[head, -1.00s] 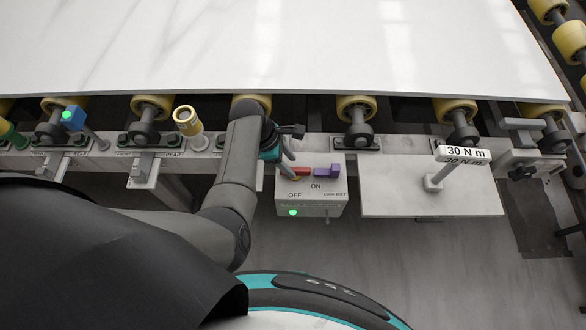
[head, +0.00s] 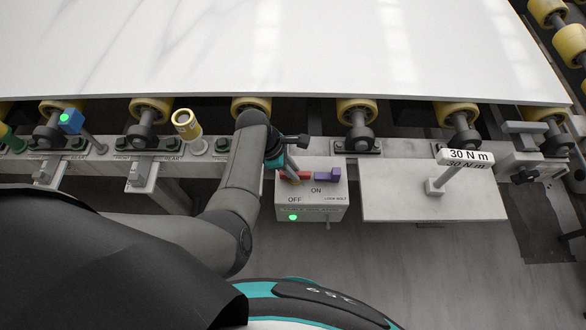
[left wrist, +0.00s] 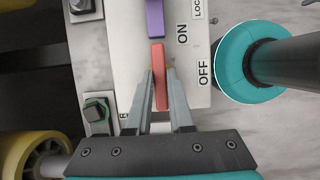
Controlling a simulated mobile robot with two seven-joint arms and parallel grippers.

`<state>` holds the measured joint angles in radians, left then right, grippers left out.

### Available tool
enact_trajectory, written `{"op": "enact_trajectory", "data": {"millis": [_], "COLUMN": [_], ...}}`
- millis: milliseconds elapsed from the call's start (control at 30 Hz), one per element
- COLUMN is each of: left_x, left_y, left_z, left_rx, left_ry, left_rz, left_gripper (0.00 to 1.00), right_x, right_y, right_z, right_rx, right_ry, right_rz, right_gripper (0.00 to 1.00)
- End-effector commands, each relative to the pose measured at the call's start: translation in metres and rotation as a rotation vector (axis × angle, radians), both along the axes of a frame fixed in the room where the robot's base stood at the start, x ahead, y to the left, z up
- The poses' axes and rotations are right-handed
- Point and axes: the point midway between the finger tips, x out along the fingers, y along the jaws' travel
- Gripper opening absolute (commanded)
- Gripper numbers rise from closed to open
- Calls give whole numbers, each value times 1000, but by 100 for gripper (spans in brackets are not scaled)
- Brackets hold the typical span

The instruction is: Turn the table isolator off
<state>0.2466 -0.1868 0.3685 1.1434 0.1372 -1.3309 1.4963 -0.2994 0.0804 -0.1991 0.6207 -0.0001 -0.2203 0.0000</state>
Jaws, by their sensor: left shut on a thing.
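The isolator box (head: 311,206) is a light grey box on the front of the frame, marked ON and OFF, with a lit green lamp (head: 293,217). Its red handle (left wrist: 159,62) lies between the fingertips of my left gripper (left wrist: 162,88), which is shut on it. In the head view my left gripper (head: 287,174) covers much of the red handle. A purple lock bolt (head: 328,174) sits to the right of the handle; the bolt (left wrist: 155,18) lies in line with the handle's end, very close to it. My right gripper is out of view.
A white slab (head: 280,50) lies on yellow rollers behind the box. A blue knob (head: 71,121) with a green light and a yellow-capped post (head: 187,125) stand to the left. A plate with a "30 N m" sign (head: 465,157) is to the right.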

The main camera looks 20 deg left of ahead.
Motion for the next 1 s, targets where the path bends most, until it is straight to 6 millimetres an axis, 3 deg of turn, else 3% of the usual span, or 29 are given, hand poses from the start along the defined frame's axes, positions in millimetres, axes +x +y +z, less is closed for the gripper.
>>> {"op": "enact_trajectory", "data": {"millis": [567,1000], "left_x": [0,2], "left_y": [0,1], "left_z": [0,1], "left_rx": [-1,0], "left_ry": [2,3], "left_rz": [-21,-301], "left_gripper": [0,0], "right_x": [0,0], "right_y": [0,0], "right_z": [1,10], "right_rx": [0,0], "right_ry": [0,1], "right_rz": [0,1], "right_gripper": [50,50]}}
